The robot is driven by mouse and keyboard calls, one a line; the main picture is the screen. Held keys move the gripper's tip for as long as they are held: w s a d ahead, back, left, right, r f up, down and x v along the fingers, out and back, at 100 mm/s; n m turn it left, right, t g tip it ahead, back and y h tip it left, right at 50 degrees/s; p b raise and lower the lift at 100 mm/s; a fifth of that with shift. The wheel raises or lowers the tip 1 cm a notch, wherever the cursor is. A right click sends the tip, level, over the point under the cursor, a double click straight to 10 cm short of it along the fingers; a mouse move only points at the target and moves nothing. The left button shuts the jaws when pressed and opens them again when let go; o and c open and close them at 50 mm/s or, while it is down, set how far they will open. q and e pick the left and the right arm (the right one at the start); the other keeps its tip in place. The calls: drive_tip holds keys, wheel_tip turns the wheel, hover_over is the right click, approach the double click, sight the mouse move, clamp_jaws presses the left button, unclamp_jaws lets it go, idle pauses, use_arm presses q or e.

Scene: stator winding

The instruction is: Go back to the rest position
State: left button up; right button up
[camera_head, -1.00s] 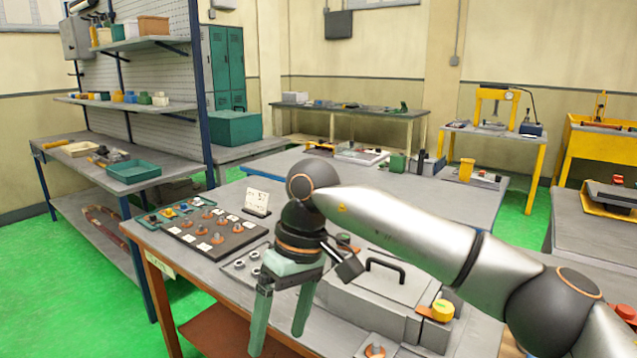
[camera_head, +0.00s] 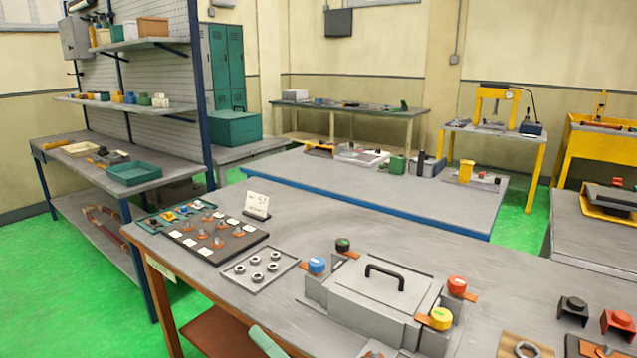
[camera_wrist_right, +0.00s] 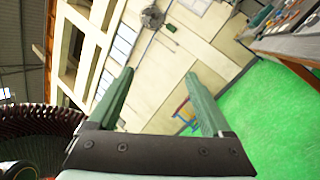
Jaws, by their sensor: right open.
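My right gripper (camera_wrist_right: 160,76) is open in the right wrist view, with its two green fingers wide apart and nothing between them. Behind the fingers are a pale wall and green floor. In the head view only one green finger of my right gripper (camera_head: 266,342) shows, at the bottom edge by the front edge of the workbench (camera_head: 290,205). The rest of that arm is out of the head view. My left gripper is in neither view.
On the workbench are a grey box with a black handle (camera_head: 378,294), a plate of several rings (camera_head: 262,268), a dark parts board (camera_head: 212,239) and a small sign (camera_head: 257,205). A shelf rack (camera_head: 150,105) stands at the left, with green floor before it.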

drive_tip(key=s+d+f+m+t+h, duration=0.3)
drive_tip(key=d+f+m+h, duration=1.05)
drive_tip(key=f+m, duration=0.65)
drive_tip(key=s+d+f+m+g+h, duration=0.2)
drive_tip(key=s+d+f+m+g, duration=0.1)
drive_tip(key=s+d+f+m, duration=0.2)
drive_tip(key=s+d+f+m+g+h+p, duration=0.1)
drive_tip(key=s+d+f+m+g+h, duration=0.1)
drive_tip(key=s+d+f+m, duration=0.4)
drive_tip(key=s+f+m+g, duration=0.1)
drive_tip(key=s, duration=0.3)
drive_tip(key=shift+s+m+g+p, duration=0.25)
drive_tip(key=shift+m+g+p, duration=0.05)
